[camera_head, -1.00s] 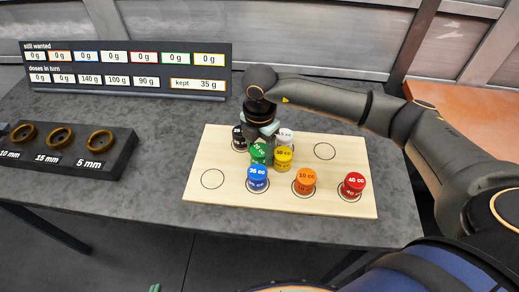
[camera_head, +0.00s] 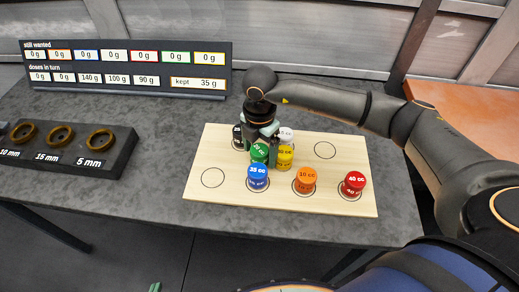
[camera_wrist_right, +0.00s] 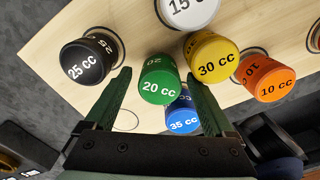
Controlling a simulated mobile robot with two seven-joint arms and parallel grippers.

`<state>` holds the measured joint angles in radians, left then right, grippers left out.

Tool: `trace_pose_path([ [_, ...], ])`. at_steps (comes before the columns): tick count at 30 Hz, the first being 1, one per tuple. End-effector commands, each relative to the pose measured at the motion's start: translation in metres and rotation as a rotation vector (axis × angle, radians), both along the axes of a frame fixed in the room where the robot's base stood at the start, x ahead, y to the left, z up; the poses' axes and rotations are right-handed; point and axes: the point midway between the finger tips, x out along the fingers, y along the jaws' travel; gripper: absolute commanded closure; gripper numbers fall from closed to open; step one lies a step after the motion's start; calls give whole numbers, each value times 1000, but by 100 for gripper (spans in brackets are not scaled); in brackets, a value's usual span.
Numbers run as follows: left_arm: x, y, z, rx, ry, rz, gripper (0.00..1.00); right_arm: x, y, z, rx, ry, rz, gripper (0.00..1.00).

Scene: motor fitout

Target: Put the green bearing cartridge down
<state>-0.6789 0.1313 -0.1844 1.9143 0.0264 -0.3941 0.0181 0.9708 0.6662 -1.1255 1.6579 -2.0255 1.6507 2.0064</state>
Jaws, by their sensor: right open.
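The green bearing cartridge (camera_head: 259,153), marked 20 cc, stands on the pale wooden board (camera_head: 215,160), behind the blue cartridge and left of the yellow one. In the right wrist view the green cartridge (camera_wrist_right: 160,82) is between the two dark fingers, with visible gaps on both sides. My right gripper (camera_head: 262,138) is open around it, reaching down from above. Whether the green cartridge's base sits in a marked ring is hidden. My left gripper is not in view.
Close by stand black (camera_wrist_right: 90,60), white (camera_wrist_right: 190,8), yellow (camera_wrist_right: 212,56) and blue (camera_head: 258,175) cartridges. Orange (camera_head: 305,180) and red (camera_head: 354,184) stand further right. Empty rings (camera_head: 213,178) show at front left and back right. A dark ring holder (camera_head: 75,150) is at left.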

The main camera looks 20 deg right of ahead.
Motion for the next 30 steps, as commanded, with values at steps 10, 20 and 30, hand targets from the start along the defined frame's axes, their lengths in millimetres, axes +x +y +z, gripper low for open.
trace_pose_path([
  [10, 0, 0, -2, 0, -1, 0, 100, 2, 0, 63, 0, -8, 1, 11],
  [20, 0, 0, -5, 1, 0, -1, 100, 1, 0, 116, -1, -4, -1, 11],
  [30, 0, 0, -5, 1, 0, -1, 100, 0, 0, 122, 0, 0, 0, 11],
])
